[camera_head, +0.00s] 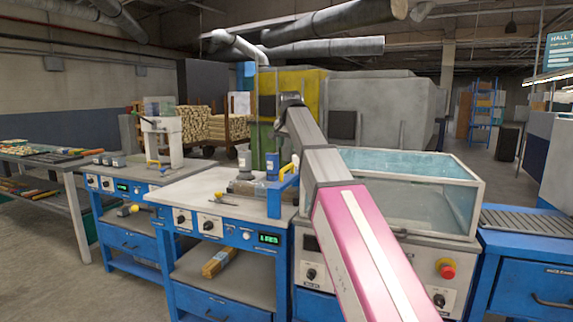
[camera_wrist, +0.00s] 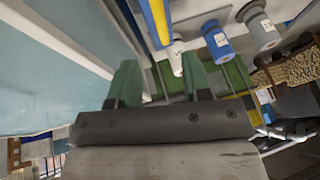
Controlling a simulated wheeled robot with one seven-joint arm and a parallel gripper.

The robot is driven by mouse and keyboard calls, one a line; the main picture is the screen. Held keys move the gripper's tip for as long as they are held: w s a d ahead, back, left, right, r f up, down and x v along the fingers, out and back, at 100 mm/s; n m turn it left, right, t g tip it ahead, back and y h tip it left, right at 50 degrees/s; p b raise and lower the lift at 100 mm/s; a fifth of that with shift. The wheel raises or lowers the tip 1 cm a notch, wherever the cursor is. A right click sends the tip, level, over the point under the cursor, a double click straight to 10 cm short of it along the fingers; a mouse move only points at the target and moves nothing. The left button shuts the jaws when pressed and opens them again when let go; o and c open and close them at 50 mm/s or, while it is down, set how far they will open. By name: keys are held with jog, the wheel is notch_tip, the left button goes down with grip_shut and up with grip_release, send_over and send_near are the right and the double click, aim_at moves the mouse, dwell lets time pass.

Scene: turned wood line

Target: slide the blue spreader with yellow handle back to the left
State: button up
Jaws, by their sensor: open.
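The blue spreader (camera_head: 282,199) stands at the right end of the middle bench in the head view, with its yellow handle (camera_head: 288,170) on top. A blue and yellow bar, which looks like part of the spreader (camera_wrist: 157,22), shows at the top of the wrist view. My gripper (camera_wrist: 160,78) has two green fingers spread apart with nothing held between them. In the head view my arm reaches up and away, and its dark end (camera_head: 290,100) is above and beyond the spreader. The fingers cannot be made out there.
A glass-walled tank (camera_head: 410,190) stands right of the spreader, and its pale wall fills the left of the wrist view. A blue bottle (camera_wrist: 216,40) and a grey bottle (camera_wrist: 258,28) are close by. The pale bench top (camera_head: 190,187) is mostly clear left of the spreader.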

aim_at(287, 167)
jog(key=x, duration=1)
jog(key=shift+w+f, duration=0.1)
jog(key=shift+f, duration=0.15)
grip_shut()
